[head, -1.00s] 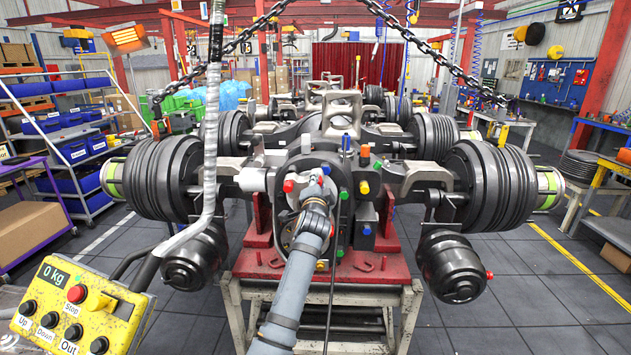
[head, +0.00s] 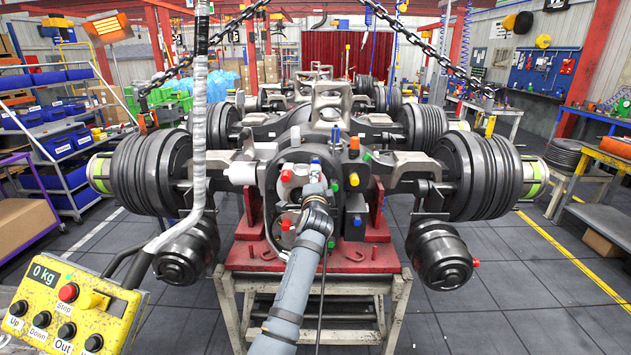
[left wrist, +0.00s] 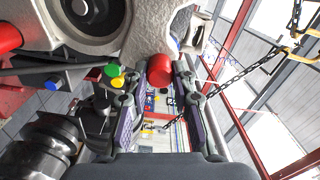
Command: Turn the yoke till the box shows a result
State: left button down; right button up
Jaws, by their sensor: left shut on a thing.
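The silver-grey yoke (head: 297,172) sits at the front of the axle's centre housing, with a red end (head: 287,176) at its left. My left gripper (head: 315,190) is in front of it, its arm rising from the bottom middle. In the left wrist view, my left gripper (left wrist: 160,92) is shut with a red round end (left wrist: 160,68) at its fingertips; it looks like part of the yoke. The fingers hide some of the yoke in the head view. A yellow box (head: 110,318) at the lower left shows "0 kg". My right gripper is not in view.
Blue, green, yellow and red caps surround the housing. Large dark drums (head: 135,175) flank it, with a round canister (head: 440,255) lower right. A red stand (head: 340,258) carries the axle. Chains hang above it.

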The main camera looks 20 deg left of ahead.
pick_arm(q)
jog(key=shift+f, duration=0.1)
jog(key=c, duration=1.1)
grip_release()
